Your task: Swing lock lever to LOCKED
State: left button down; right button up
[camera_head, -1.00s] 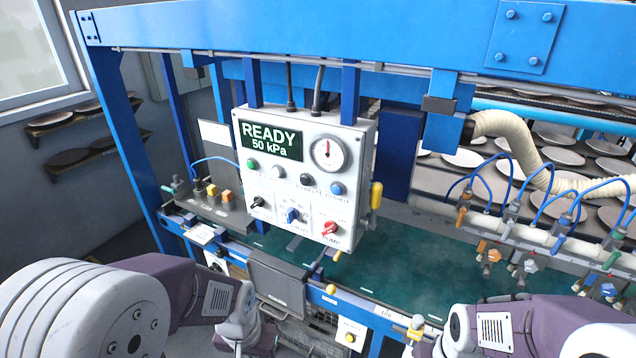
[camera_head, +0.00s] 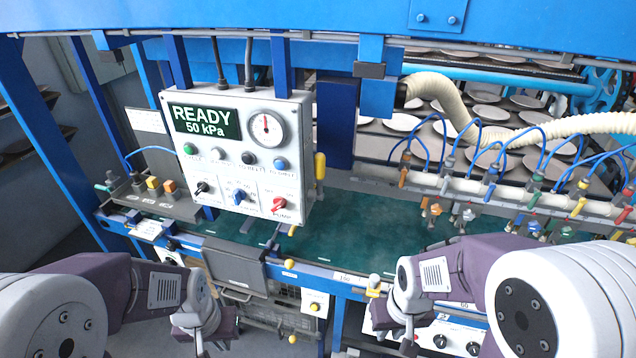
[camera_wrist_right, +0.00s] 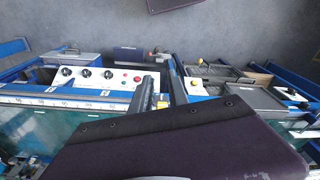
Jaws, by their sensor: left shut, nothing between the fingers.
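No lever with a readable LOCKED label shows, so I cannot tell for sure which part is the lock lever. A yellow-topped lever (camera_head: 375,284) stands on the blue front rail beside my right arm. A yellow piece (camera_wrist_right: 162,101) shows between the right fingers in the right wrist view; I cannot tell if it is that lever. My right gripper (camera_wrist_right: 163,83) is open above the front rail, its two dark fingers apart. It hangs low beside the lever in the head view (camera_head: 408,340). My left gripper (camera_head: 200,344) is shut and empty in front of the rail, partly cut off.
A green belt (camera_head: 350,222) runs behind the rail. Another small yellow knob (camera_head: 289,264) is on the rail. Hoses and coloured valves (camera_head: 490,190) crowd the right.

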jog(key=a, duration=0.1)
jog(key=s, duration=0.1)
jog(key=s+a+g+y, duration=0.1)
jog(key=shift+a+r+n, duration=0.3)
jog(key=shift+n, duration=0.1)
grip_shut()
jog(key=w+a+r+y, duration=0.2)
jog(key=a+r+y, duration=0.25)
jog(key=a, duration=0.35)
jog(key=w+a+r+m+t+y, duration=0.2)
jog(key=w+a+r+y, duration=0.15)
jog(key=w+r, duration=0.3)
jog(key=w+a+r+m+t+y, duration=0.2)
jog(key=w+r+t+y, duration=0.15)
jog(key=w+r, duration=0.35)
jog(key=w+d+r+m+t+y, duration=0.1)
jog(key=w+d+r+m+t, duration=0.35)
jog(key=w, duration=0.65)
jog(key=w+d+m+t+h, duration=0.1)
jog(key=w+d+t, duration=0.2)
jog(key=d, duration=0.7)
jog(key=shift+d+f, duration=0.35)
jog(key=shift+f, duration=0.1)
jog(key=shift+w+m+h, duration=0.1)
jog(key=shift+m+h, duration=0.15)
